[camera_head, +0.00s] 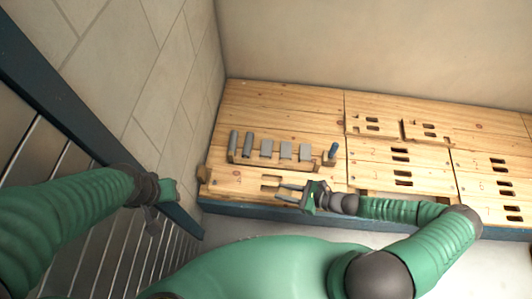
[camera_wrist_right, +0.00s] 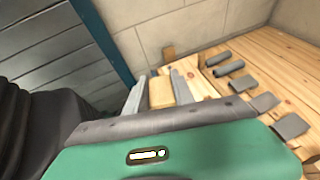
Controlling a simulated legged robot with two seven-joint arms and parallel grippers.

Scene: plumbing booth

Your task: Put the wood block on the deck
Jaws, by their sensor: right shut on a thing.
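The deck is a pale plank-topped wooden surface (camera_head: 280,105) along the back wall. It also shows in the right wrist view (camera_wrist_right: 285,75). My right gripper (camera_head: 284,192) is over the deck's front edge, its fingers pointing left. In the right wrist view, my right gripper (camera_wrist_right: 158,88) is shut on a small pale wood block (camera_wrist_right: 161,93) between its two grey fingers. In the head view the block is hard to make out against the planks. My left gripper (camera_head: 165,190) is at the left, beside the blue rail and away from the deck; its jaws are unclear.
A wooden rack (camera_head: 270,162) with several grey pieces stands on the deck behind my right gripper. A small wooden post (camera_head: 203,172) is at the deck's left edge. Slotted boards (camera_head: 400,155) lie right.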

